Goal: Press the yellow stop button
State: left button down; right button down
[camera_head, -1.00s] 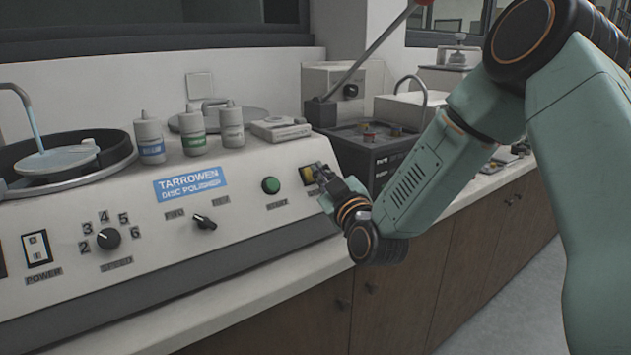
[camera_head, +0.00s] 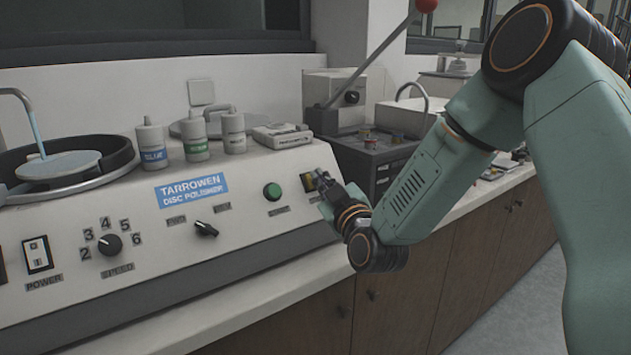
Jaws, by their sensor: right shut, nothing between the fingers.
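The yellow stop button (camera_head: 308,181) sits at the right end of the disc polisher's sloped front panel (camera_head: 150,235). Only its left part shows; my right gripper covers the rest. My right gripper (camera_head: 322,178) is shut and empty, with its fingertips at the button's right side. I cannot tell whether the tips touch the button or how far it is pushed in. The green start button (camera_head: 272,191) is just left of it. My left gripper is not in view.
A black speed knob (camera_head: 110,244), a power switch (camera_head: 37,254) and another black knob (camera_head: 206,229) are on the same panel. Several bottles (camera_head: 196,139) stand on top. A dark box-shaped machine (camera_head: 372,160) stands behind my right arm.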

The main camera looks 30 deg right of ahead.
jog(key=shift+w+f, duration=0.25)
jog(key=shift+w, duration=0.05)
dwell(0.5)
dwell(0.4)
jog(key=shift+s+r+p, duration=0.2)
jog(key=shift+p, duration=0.1)
jog(key=s+r+p, duration=0.3)
jog(key=s+p, duration=0.2)
jog(key=p, duration=0.1)
jog(key=shift+d+r+p, duration=0.2)
jog(key=shift+r+p, duration=0.1)
jog(key=shift+w, duration=0.1)
dwell(0.4)
